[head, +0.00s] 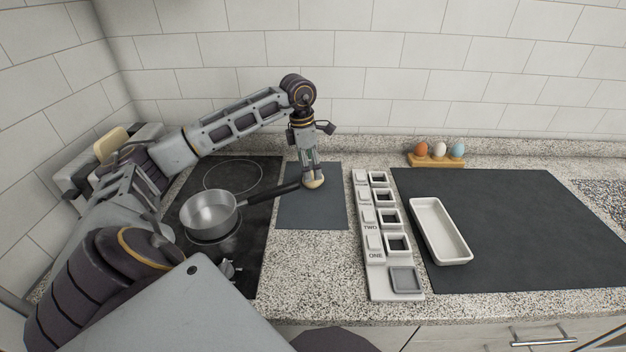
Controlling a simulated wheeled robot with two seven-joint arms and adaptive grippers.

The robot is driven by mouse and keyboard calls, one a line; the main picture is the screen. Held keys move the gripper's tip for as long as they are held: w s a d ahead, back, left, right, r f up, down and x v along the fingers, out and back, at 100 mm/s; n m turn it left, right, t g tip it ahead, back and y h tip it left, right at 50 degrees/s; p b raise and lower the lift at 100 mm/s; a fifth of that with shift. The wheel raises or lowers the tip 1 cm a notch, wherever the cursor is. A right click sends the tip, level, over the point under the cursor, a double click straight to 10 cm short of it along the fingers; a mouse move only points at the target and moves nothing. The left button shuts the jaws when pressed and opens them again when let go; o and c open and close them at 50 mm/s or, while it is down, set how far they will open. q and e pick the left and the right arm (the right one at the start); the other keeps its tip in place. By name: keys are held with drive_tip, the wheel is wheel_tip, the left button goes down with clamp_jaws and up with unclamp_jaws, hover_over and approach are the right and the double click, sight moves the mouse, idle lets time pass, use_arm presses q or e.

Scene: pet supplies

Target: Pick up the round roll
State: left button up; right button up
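The round roll (315,183), small and pale tan, is on or just above the dark grey mat (312,215) right of the cooktop. My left gripper (314,174) points straight down at it from above. Its fingertips are at the roll and cover its upper part. I cannot tell whether they are closed on the roll or only around it. I also cannot tell whether the roll touches the mat. My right gripper is not in view.
A metal pan (210,212) sits on the black cooktop (250,255), its handle reaching toward the roll. A labelled white rack (376,277), a white tray (440,230) and a wooden egg holder (436,161) stand right. A toaster holds bread (111,144). The large dark mat (540,225) has free room.

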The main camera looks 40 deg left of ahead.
sight(312, 173)
use_arm(q)
drive_tip(key=shift+w+d+f, duration=0.15)
drive_tip(key=shift+d+f, duration=0.05)
drive_tip(key=shift+f, duration=0.8)
drive_tip(key=shift+w+d+f, duration=0.1)
drive_tip(key=shift+d+f, duration=0.05)
drive_tip(key=shift+f, duration=0.85)
drive_tip(key=c, duration=1)
